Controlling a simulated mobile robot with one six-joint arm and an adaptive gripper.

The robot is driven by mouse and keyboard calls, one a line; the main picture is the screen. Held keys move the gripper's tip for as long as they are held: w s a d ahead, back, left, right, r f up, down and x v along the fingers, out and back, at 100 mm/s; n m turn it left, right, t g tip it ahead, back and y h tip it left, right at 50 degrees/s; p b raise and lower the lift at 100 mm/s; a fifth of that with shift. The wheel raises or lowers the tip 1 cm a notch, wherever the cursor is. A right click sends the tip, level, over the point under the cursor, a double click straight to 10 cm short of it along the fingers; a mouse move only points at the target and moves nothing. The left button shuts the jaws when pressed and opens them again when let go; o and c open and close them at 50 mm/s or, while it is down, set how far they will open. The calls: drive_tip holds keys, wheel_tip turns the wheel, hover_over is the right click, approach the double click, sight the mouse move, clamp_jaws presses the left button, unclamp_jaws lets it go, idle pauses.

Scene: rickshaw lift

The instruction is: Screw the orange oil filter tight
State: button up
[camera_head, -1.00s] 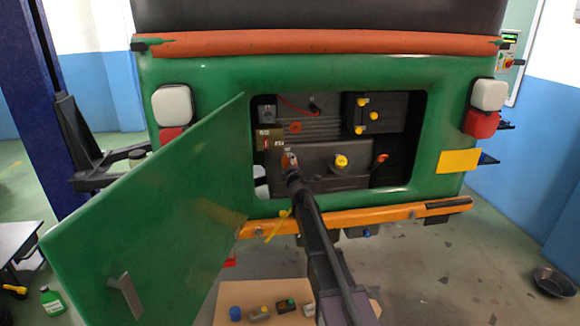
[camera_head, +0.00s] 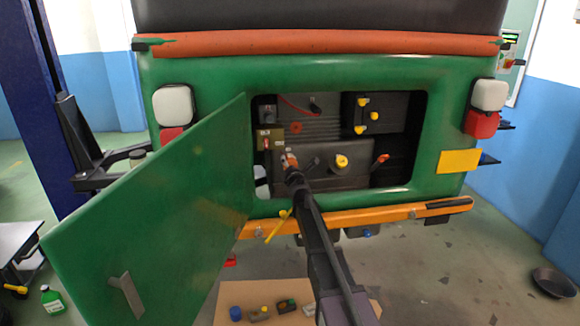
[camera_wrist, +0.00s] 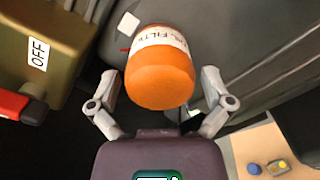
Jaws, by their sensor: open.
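The orange oil filter (camera_wrist: 160,82), with a white label band, fills the middle of the wrist view. In the head view the filter (camera_head: 290,160) shows small inside the engine bay, partly hidden behind my arm. My gripper (camera_wrist: 161,85) is open, with one finger on each side of the filter. The fingers appear apart from its sides, though I cannot tell the exact gap. The filter's far end is against the dark engine block (camera_wrist: 215,40). In the head view my gripper (camera_head: 292,170) reaches into the bay opening.
A brass-coloured box marked OFF with a red lever (camera_wrist: 20,103) is close on the left. The green hatch door (camera_head: 150,210) stands open at left. A yellow cap (camera_head: 341,161) and red-orange handle (camera_head: 381,158) lie right. A cardboard sheet (camera_head: 235,296) with parts is on the floor.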

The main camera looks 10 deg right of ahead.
drive_tip(key=c, duration=1)
drive_tip(key=shift+w+m, duration=0.1)
drive_tip(key=shift+m, duration=2)
drive_tip(key=shift+c, duration=0.2)
drive_tip(key=shift+w+m, duration=0.1)
drive_tip(key=shift+m, duration=1.9)
drive_tip(key=o, duration=1)
drive_tip(key=shift+o, duration=0.2)
